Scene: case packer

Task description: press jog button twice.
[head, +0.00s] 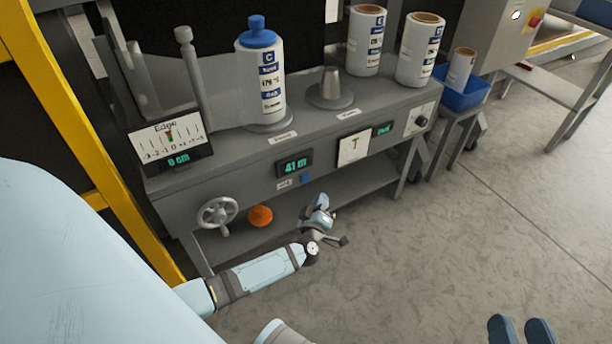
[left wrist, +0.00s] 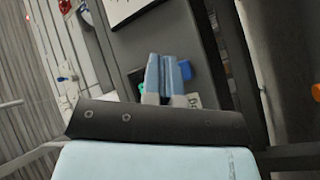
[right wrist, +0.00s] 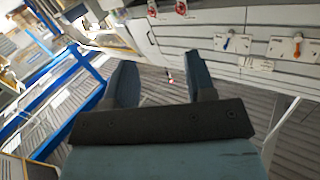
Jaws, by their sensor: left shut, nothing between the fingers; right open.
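My left gripper (head: 321,201) is shut and empty, in front of the panel and slightly below and right of the button. Its closed light-blue fingers (left wrist: 167,60) point at the panel; I cannot tell whether they touch it. My right gripper (head: 521,322) is open and empty over the floor at the bottom right, away from the machine.
A handwheel (head: 217,214) and an orange knob (head: 260,216) are at the panel's lower left. A blue-capped spool (head: 262,75) and white rolls (head: 420,52) stand on top. A yellow frame (head: 90,150) is at the left.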

